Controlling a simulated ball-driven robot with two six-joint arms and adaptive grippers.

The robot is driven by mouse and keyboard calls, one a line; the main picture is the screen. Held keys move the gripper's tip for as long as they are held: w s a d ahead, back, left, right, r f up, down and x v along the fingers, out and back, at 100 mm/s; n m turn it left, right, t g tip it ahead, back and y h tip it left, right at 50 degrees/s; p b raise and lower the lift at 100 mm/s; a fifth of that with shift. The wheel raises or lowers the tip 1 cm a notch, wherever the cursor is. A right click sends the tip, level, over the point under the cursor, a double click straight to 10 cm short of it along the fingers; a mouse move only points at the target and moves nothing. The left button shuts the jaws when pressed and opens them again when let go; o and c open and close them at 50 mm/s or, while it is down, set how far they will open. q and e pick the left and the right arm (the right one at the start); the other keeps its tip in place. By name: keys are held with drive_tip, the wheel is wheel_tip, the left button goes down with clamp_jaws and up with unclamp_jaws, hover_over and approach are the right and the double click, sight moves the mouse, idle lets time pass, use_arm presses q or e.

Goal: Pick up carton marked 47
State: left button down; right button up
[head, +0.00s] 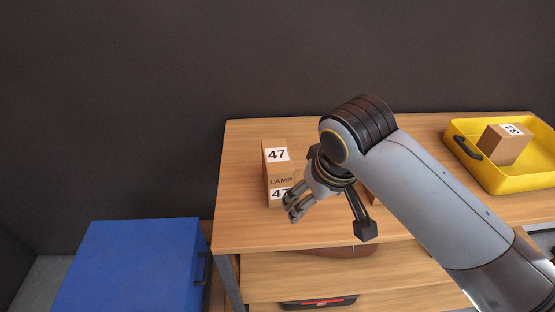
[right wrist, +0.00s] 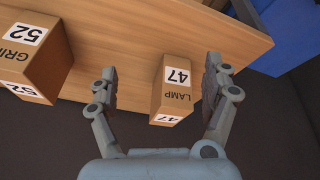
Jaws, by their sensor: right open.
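The carton marked 47 (head: 279,171) is a tall brown box, also labelled LAMP, standing upright near the left end of the wooden workbench. My right gripper (head: 328,214) is beside it on its right in the head view, with its fingers spread and nothing held. In the right wrist view the carton (right wrist: 173,90) appears upside down between the open fingers of the gripper (right wrist: 162,75), nearer the right-hand finger. It looks some way beyond the fingertips, and I see no contact. My left gripper is not in view.
A carton marked 52 (right wrist: 38,60) stands near the 47 carton; my arm mostly hides it in the head view. A yellow tray (head: 477,170) at the right holds another carton (head: 503,145). A blue cabinet (head: 130,265) stands left of the workbench (head: 240,220).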

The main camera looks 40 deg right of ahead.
sight(277, 155)
drive_tip(key=w+r+m, duration=0.1)
drive_tip(key=w+r, duration=0.1)
drive_tip(key=w, duration=0.1)
drive_tip(key=w+r+m+p, duration=0.1)
drive_tip(key=w+r, duration=0.1)
drive_tip(key=w, duration=0.1)
drive_tip(key=w+r+m, duration=0.1)
drive_tip(key=w+r, duration=0.2)
drive_tip(key=shift+w+a+h, duration=0.1)
drive_tip(key=shift+w+h, duration=0.2)
drive_tip(key=shift+w, duration=0.05)
drive_tip(key=x, duration=0.2)
drive_tip(key=w+x, duration=0.1)
drive_tip(key=x, duration=0.2)
drive_tip(key=shift+r+p, duration=0.25)
drive_tip(key=shift+p, duration=0.15)
drive_tip(key=x, duration=0.2)
drive_tip(key=w+p+x, duration=0.1)
drive_tip(key=x, duration=0.1)
drive_tip(key=shift+w+d+f, duration=0.1)
drive_tip(key=shift+d+f, duration=0.05)
drive_tip(key=shift+d, duration=0.1)
drive_tip(key=shift+w+f, duration=0.15)
drive_tip(key=shift+f, duration=0.2)
drive_tip(key=shift+f, duration=0.25)
clamp_jaws()
